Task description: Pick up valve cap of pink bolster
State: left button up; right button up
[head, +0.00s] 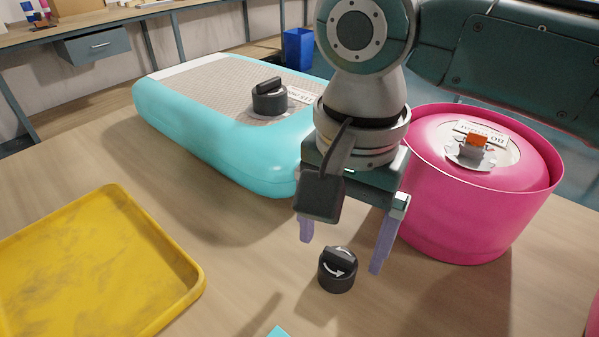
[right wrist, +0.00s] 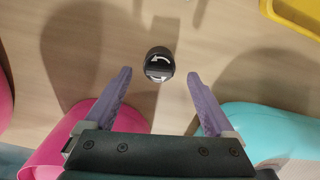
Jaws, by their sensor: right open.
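The pink bolster (head: 470,215) stands on the table at the right. Its top shows an open valve with an orange part (head: 475,141) in a pale ring. A black valve cap (head: 338,270) with white arrows lies on the table in front of it, arrows facing up. My right gripper (head: 341,250) is open and empty above the cap, its purple fingers apart. In the right wrist view the cap (right wrist: 159,64) lies beyond the fingertips, roughly centred between them. My left gripper is not in view.
A turquoise inflatable (head: 230,149) with its own black cap (head: 268,97) lies behind my right arm. A yellow tray (head: 95,265) is at the left. Bare table surrounds the loose cap. A blue bin (head: 298,49) stands in the background.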

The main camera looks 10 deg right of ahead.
aim_at(340, 254)
notch_tip(340, 254, down, 4)
jog(key=shift+s+f+b, duration=0.1)
jog(key=shift+b, duration=0.3)
jog(key=c, duration=1.4)
